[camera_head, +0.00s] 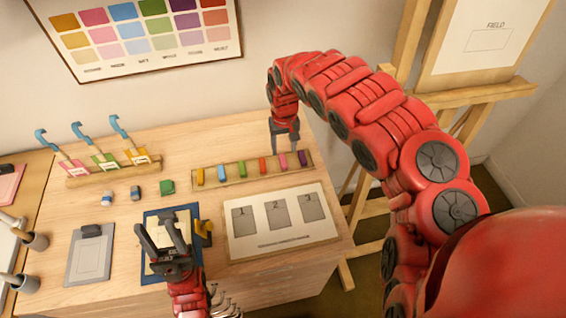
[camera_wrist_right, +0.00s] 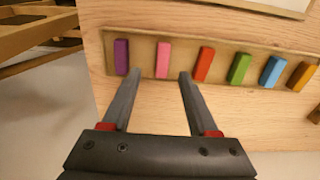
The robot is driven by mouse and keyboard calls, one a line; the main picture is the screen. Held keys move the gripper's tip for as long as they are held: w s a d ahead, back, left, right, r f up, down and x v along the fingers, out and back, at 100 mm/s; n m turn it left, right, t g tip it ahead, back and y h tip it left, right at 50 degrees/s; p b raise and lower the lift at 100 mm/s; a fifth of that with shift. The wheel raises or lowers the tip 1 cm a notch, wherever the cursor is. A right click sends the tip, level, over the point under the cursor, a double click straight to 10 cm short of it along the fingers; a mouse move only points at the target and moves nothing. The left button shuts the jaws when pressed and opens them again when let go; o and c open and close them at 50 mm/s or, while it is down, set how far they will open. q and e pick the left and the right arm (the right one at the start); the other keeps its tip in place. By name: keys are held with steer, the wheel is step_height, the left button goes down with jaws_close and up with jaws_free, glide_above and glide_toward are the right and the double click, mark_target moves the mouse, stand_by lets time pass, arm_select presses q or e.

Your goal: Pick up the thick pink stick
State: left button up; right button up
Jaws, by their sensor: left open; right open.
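The pink stick (camera_head: 282,161) stands in a wooden tray (camera_head: 233,183) in a row of coloured sticks, between the red stick (camera_head: 262,166) and the purple stick (camera_head: 302,158). It also shows in the right wrist view (camera_wrist_right: 163,60). My right gripper (camera_head: 285,145) is open and empty at the tray's back side, close to the pink stick. In the right wrist view, the pink stick appears between and just beyond its fingertips (camera_wrist_right: 161,74). Whether a finger touches it I cannot tell.
A white card with numbered squares (camera_head: 283,238) lies in front of the stick tray. An easel (camera_head: 455,95) stands at the right.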

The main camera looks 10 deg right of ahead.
mark_target(283, 159)
steer(key=shift+w+a+f+p, duration=0.1)
steer(key=shift+a+f+p, duration=0.1)
steer(key=shift+f+p, duration=0.3)
steer(key=shift+w+a+f+p, duration=0.15)
steer(key=shift+f+p, duration=0.15)
steer(key=shift+f, duration=0.8)
steer(key=shift+d+f+p, duration=0.15)
steer(key=shift+f+p, duration=0.2)
steer(key=shift+f, duration=0.7)
jaws_close()
